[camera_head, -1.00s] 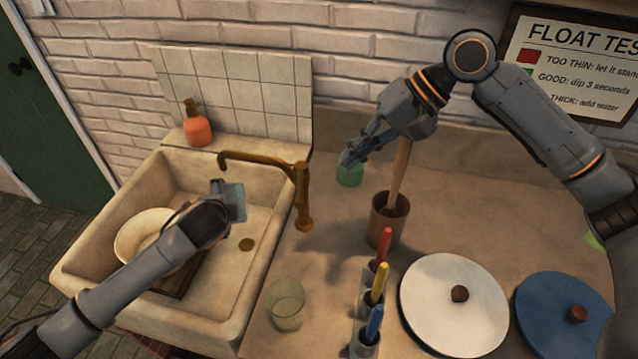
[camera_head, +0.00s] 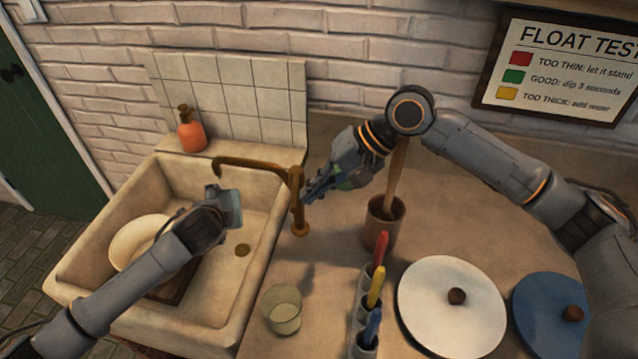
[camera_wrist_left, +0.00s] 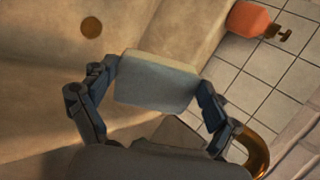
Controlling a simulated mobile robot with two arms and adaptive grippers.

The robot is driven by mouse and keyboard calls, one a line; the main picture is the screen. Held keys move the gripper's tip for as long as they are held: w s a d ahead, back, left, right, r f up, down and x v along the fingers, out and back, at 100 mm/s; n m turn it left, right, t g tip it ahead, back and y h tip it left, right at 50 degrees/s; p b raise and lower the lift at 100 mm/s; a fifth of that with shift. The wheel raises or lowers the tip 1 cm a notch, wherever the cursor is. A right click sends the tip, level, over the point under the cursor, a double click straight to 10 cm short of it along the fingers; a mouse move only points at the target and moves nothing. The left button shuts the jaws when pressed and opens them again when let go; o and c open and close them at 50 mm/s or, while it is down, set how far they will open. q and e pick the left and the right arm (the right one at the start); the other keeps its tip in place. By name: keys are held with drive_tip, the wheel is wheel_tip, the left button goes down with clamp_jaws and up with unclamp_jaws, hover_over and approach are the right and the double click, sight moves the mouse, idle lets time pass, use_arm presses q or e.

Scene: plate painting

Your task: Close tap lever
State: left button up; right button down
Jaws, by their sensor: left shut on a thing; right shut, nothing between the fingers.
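The brass tap (camera_head: 297,205) stands on the counter at the sink's right edge, its spout reaching left over the basin. I cannot make out its lever clearly. My right gripper (camera_head: 310,196) is shut and empty, its fingertips just right of the tap's upright; I cannot tell whether they touch it. My left gripper (camera_head: 222,200) is over the basin, shut on a pale grey-blue sponge (camera_head: 236,207). The sponge (camera_wrist_left: 157,82) shows between both fingers in the left wrist view, where part of the tap (camera_wrist_left: 257,150) shows at lower right.
The sink (camera_head: 255,290) holds a cream plate (camera_head: 128,243). A soap bottle (camera_head: 191,135) stands behind it.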

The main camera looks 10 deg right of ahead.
drive_tip(key=shift+s+a, duration=0.15)
drive_tip(key=shift+a, duration=1.15)
drive_tip(key=s+v, duration=0.1)
drive_tip(key=v, duration=0.9)
drive_tip(key=shift+a, duration=0.15)
drive_tip(key=shift+s, duration=0.1)
